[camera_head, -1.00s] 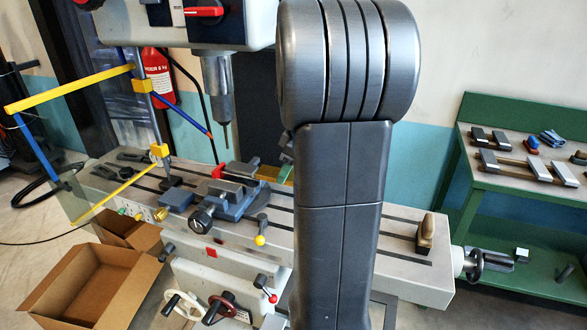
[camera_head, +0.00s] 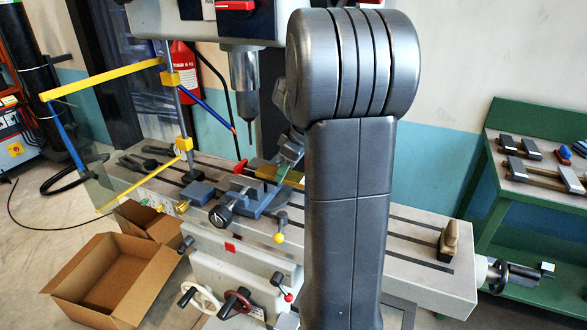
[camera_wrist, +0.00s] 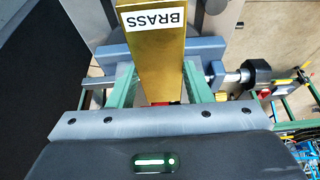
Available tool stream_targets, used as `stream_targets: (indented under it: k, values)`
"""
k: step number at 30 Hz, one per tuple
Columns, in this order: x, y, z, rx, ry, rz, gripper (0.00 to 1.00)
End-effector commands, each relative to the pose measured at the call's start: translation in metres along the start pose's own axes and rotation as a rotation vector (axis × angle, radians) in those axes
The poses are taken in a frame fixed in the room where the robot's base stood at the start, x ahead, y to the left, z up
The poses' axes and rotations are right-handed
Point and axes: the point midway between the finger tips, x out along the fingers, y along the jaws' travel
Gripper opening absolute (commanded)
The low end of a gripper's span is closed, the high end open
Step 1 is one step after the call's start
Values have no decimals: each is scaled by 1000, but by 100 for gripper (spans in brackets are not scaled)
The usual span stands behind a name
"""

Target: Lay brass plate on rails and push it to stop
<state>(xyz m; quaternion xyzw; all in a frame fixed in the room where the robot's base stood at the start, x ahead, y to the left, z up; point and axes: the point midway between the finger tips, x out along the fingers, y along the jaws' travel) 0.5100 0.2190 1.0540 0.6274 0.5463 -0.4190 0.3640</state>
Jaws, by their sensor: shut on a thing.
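The brass plate (camera_wrist: 162,45) is a long gold bar with a white "BRASS" label. My gripper (camera_wrist: 160,76) is shut on it, with a green finger on each side. In the wrist view the plate lies in line above the blue-grey vise (camera_wrist: 208,49); I cannot tell whether it touches. In the head view the vise (camera_head: 240,196) sits on the machine table below the drill chuck. My gripper (camera_head: 291,150) shows partly there, behind my arm, just right of and behind the vise. The rails and the stop cannot be made out.
The drill spindle (camera_head: 246,85) hangs above the vise. A yellow-framed guard (camera_head: 105,79) stands at left. A wooden-handled brush (camera_head: 449,238) stands on the table's right end. Open cardboard boxes (camera_head: 110,285) are at front left. A green bench (camera_head: 500,190) with metal pieces is at right.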

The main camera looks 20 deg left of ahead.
Motion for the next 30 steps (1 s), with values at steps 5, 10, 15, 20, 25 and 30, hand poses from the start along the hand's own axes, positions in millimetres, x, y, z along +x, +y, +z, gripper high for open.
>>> stream_targets:
  k: [5,10,15,20,25,30]
  values:
    - [4,0,-12,-2,2,2,0]
    - [10,0,-23,-4,2,2,0]
    - [19,1,-25,-1,2,3,0]
    - [24,1,-23,-1,2,3,0]
    - [26,0,-22,-1,2,3,0]
    - [26,0,-22,-1,2,3,0]
